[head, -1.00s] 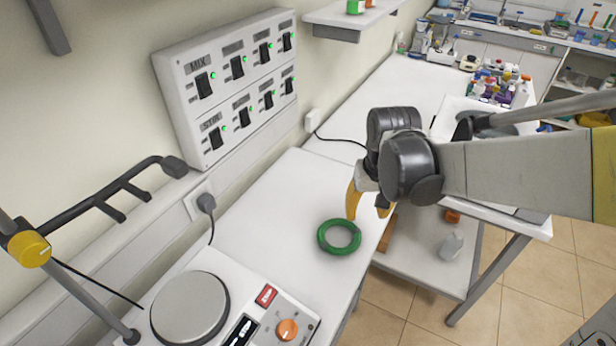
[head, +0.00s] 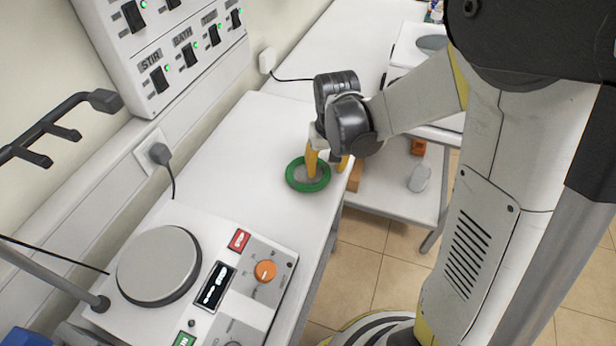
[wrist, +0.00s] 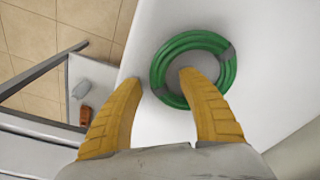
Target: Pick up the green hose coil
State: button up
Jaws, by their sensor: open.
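The green hose coil (head: 292,178) lies flat on the white table, near its right edge. My gripper (head: 327,172) is open above the coil's right side, yellow fingers pointing down. In the wrist view my gripper (wrist: 158,85) has one fingertip over the coil's centre and the other outside the ring, so the coil's near-left rim lies between them. I cannot tell whether the fingers touch the coil or the table. Nothing is held.
A hotplate device (head: 157,264) with an orange knob stands in front of the coil. A switch panel (head: 170,50) hangs on the wall. A lower shelf (head: 385,190) holds an orange item and a clear bottle. The table (head: 235,150) is clear left of the coil.

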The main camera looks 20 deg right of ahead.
grip_shut()
dwell(0.4)
jog(key=shift+r, duration=0.2)
notch_tip(320, 180, up, 4)
jog(key=shift+f+p, duration=0.15)
jog(key=shift+p, duration=1.05)
jog(key=s+d+r+p, duration=0.3)
jog(key=d+r, duration=0.3)
jog(key=d, duration=0.5)
jog(key=shift+s+r+p, duration=0.35)
jog(key=shift+s+r, duration=0.05)
jog(key=shift+s, duration=0.05)
